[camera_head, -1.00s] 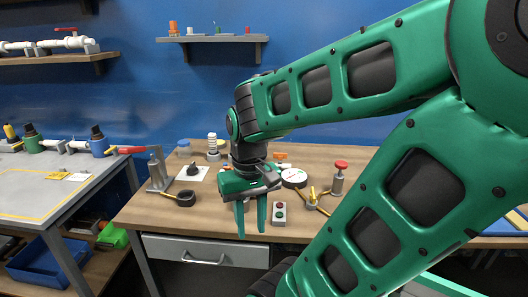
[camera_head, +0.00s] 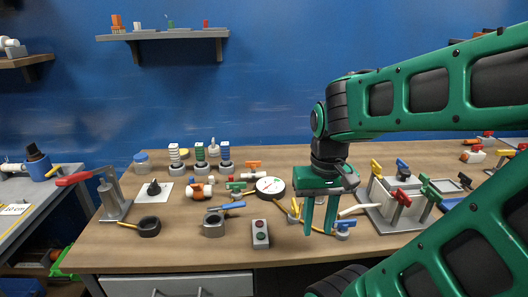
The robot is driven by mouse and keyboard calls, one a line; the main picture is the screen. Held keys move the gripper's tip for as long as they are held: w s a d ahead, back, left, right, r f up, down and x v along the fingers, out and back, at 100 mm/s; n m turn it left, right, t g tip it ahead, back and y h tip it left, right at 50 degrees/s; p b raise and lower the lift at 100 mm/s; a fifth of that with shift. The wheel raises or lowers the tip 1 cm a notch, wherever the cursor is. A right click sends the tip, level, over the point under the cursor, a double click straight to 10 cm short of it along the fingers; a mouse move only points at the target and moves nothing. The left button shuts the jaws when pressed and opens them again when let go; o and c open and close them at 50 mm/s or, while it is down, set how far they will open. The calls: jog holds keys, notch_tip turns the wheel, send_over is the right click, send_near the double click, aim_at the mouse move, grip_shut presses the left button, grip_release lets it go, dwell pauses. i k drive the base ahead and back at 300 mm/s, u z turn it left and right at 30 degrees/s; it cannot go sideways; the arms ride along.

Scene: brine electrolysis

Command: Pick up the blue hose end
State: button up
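No hose end is plain to make out as blue. A small blue-topped part (camera_head: 343,226) sits on the bench just right of my gripper, near a pale curved hose (camera_head: 354,210); I cannot tell whether they join. A blue fitting with a black top (camera_head: 38,167) lies on the left table. My gripper (camera_head: 320,232) points down over the front middle of the wooden bench (camera_head: 190,254).
A grey two-button box (camera_head: 260,234), a blue-handled clamp (camera_head: 214,223) and a round gauge (camera_head: 270,186) stand left of my gripper. A grey tray of coloured valves (camera_head: 405,207) stands to its right. My arm hides much of the right side.

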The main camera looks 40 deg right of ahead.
aim_at(226, 150)
jog(key=z, duration=1.4)
jog(key=k, duration=0.65)
jog(key=u, duration=0.8)
jog(key=i, duration=1)
jog(key=u, duration=0.05)
